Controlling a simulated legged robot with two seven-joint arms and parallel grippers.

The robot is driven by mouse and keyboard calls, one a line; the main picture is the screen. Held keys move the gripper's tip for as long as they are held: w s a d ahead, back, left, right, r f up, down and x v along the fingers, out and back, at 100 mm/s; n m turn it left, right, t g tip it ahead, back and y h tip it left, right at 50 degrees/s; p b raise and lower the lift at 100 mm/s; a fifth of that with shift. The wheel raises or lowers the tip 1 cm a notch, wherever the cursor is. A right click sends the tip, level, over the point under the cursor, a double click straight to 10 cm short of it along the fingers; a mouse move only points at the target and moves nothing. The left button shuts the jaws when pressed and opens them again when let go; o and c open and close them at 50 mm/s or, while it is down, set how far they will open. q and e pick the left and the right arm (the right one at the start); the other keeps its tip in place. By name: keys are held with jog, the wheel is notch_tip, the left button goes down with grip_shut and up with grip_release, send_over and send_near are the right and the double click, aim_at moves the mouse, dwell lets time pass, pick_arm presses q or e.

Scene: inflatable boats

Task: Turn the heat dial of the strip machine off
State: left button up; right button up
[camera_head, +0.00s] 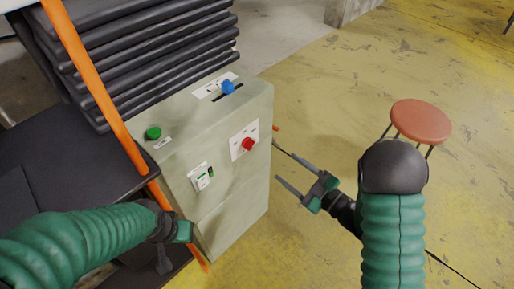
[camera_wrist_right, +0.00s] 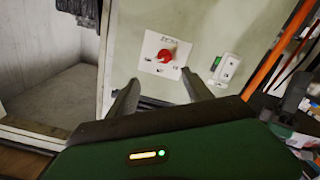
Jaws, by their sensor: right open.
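The strip machine (camera_head: 228,200) is a pale green-grey box standing on the yellow floor. A red dial (camera_head: 248,144) sits on a white label plate on its front face. The red dial (camera_wrist_right: 166,55) also shows in the right wrist view, above and between the fingers. My right gripper (camera_head: 284,170) is open and empty, to the right of the machine and apart from the dial. Its fingers (camera_wrist_right: 166,97) point toward the machine's front. My left gripper (camera_head: 184,232) is near the machine's lower left edge; its fingers are not clear.
The machine's top has a green button (camera_head: 153,133) and a blue knob (camera_head: 228,87) by a slot. A white switch (camera_head: 201,177) is on the front. An orange post (camera_head: 92,85) and stacked black sheets (camera_head: 150,40) stand left. A red stool (camera_head: 421,120) stands right on open floor.

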aim_at(253, 146)
jog(key=x, duration=0.4)
jog(key=b+x, duration=0.1)
jog(key=x, duration=0.3)
jog(key=s+a+b+x, duration=0.1)
jog(key=x, duration=0.4)
jog(key=shift+w+d, duration=0.25)
jog(key=shift+d, duration=0.1)
pick_arm(q)
jog(key=f, duration=0.2)
jog(key=shift+a+f, duration=0.35)
pick_arm(e)
jog(key=shift+a, duration=0.1)
jog(key=shift+a, duration=0.3)
jog(key=c, duration=0.5)
jog(key=shift+d+f, duration=0.1)
jog(key=shift+d, duration=0.05)
grip_shut()
pick_arm(q)
jog(key=shift+w+a, duration=0.1)
jog(key=shift+a, duration=0.1)
